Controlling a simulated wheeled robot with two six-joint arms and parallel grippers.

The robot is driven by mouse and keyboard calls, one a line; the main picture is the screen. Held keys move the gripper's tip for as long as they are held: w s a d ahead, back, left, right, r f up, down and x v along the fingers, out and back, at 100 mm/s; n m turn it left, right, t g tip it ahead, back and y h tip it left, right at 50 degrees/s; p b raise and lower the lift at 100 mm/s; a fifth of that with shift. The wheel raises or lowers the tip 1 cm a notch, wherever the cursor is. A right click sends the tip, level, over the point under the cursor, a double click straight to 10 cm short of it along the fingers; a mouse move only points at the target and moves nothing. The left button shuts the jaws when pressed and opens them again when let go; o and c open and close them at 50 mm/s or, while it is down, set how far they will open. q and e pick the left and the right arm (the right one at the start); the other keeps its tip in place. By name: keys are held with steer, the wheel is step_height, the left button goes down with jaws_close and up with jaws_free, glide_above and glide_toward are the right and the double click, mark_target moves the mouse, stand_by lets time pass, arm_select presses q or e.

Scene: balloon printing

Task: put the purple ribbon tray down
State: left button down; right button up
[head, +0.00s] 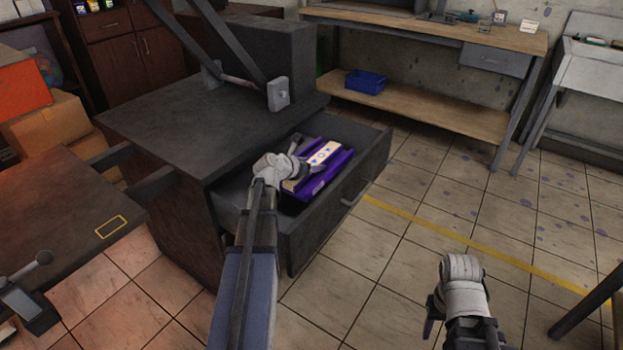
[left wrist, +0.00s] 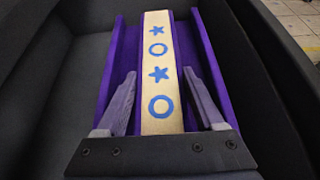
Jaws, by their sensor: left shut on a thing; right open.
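The purple ribbon tray (head: 312,190) is inside the open drawer (head: 352,198) of the dark cabinet. It has purple side walls and a raised cream strip (head: 325,154) with blue stars and circles. My left gripper (head: 297,168) reaches into the drawer and is shut on the tray. In the left wrist view, its two fingers (left wrist: 160,75) lie on either side of the cream strip, between the purple walls (left wrist: 209,55). I cannot tell whether the tray touches the drawer floor. My right gripper (head: 438,318) is open over the floor at lower right, its fingers mostly hidden.
The drawer's dark walls (left wrist: 258,75) stand close around the tray. The cabinet top (head: 190,125) is behind the left arm. A dark table (head: 60,205) is at left. A workbench (head: 430,112) with a blue bin (head: 366,82) stands at the back.

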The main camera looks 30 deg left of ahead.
arm_select(q)
steer(key=shift+f+b, duration=1.8)
steer(key=shift+f+b, duration=0.6)
steer(key=shift+b, duration=0.05)
jaws_free()
steer(key=shift+r, duration=0.1)
steer(key=shift+r+p, duration=0.25)
steer(key=shift+p, duration=0.1)
steer(key=p+v, duration=0.3)
steer(key=v, duration=0.2)
steer(key=p+v, duration=0.3)
steer(key=v, duration=0.3)
steer(key=shift+r, duration=0.35)
steer(key=shift+s+a+r, duration=0.1)
steer(key=shift+s+r, duration=0.05)
steer(key=shift+s, duration=0.35)
